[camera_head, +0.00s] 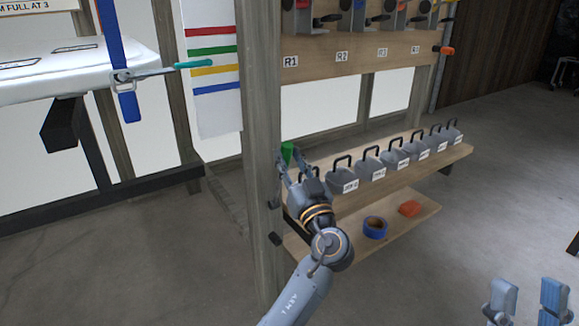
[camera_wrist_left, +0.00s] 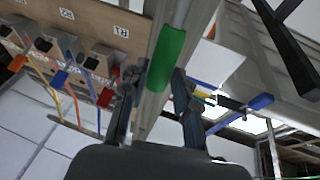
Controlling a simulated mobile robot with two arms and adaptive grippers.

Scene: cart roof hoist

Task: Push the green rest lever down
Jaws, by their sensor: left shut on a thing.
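The green rest lever (camera_head: 287,152) shows as a short green grip beside the wooden post, at the tips of my left gripper (camera_head: 290,163). In the left wrist view the green grip (camera_wrist_left: 166,58) lies on a grey rod, between the two dark fingers of my left gripper (camera_wrist_left: 157,100). The left gripper is shut on it. The fingers hide the lower end of the lever, and its pivot cannot be made out. My right gripper (camera_head: 527,298) is at the bottom right with its two fingers apart, empty and far from the lever.
The wooden post (camera_head: 258,130) stands just left of the lever. A shelf (camera_head: 390,183) to the right bears a row of grey weights, with a blue tape roll (camera_head: 375,227) below. The floor at front left is clear.

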